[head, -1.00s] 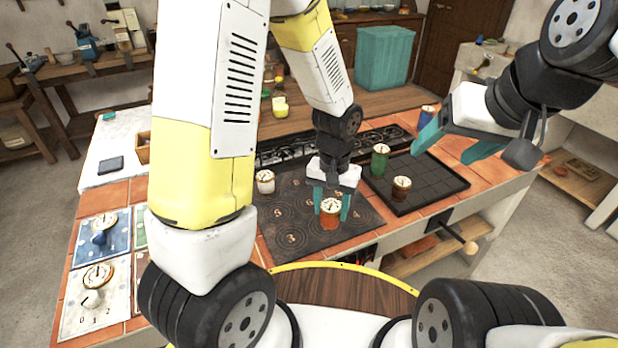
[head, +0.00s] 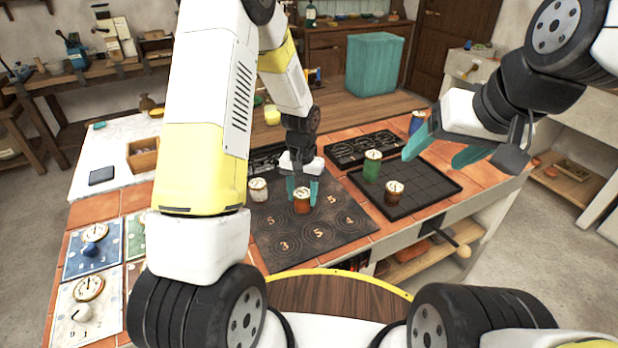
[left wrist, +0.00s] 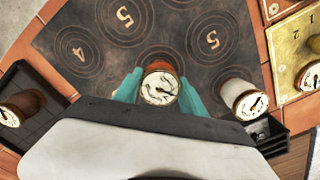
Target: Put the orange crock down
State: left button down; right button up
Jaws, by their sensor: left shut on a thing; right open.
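The orange crock (head: 302,204), with a white dial-like lid, is between the teal fingers of my left gripper (head: 302,190). It is over the dark mat (head: 346,234) marked with ringed circles and numbers. In the left wrist view the crock (left wrist: 160,84) is upright between both fingers, with its dial face toward the camera. I cannot tell whether its base touches the mat. My right gripper (head: 443,150) is open and empty, in the air above the right part of the counter.
A white crock (head: 258,190) stands just left of my left gripper. A green crock (head: 372,167) and a brown crock (head: 394,192) stand on the black gridded tray (head: 428,179). A blue crock (head: 417,122) is behind. The mat's front half is clear.

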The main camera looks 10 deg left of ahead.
pick_arm(q)
jog(key=shift+f, duration=0.15)
jog(key=c, duration=0.7)
grip_release()
jog(key=shift+o, duration=0.2)
notch_tip(320, 180, up, 13)
notch_tip(320, 180, up, 7)
jog(key=t, duration=0.1)
send_over(302, 192)
jog(key=s+a, duration=0.1)
jog(key=s, duration=0.3)
jog(key=s+a+r+t+h, duration=0.1)
jog(key=s+r+t, duration=0.1)
jog(key=s+r, duration=0.3)
jog(key=s+a+r+n+t+h, duration=0.1)
jog(key=s+r+t, duration=0.2)
jog(key=s, duration=0.9)
notch_tip(302, 192, up, 3)
jog(key=shift+f+n, duration=0.1)
jog(key=shift+n, duration=0.2)
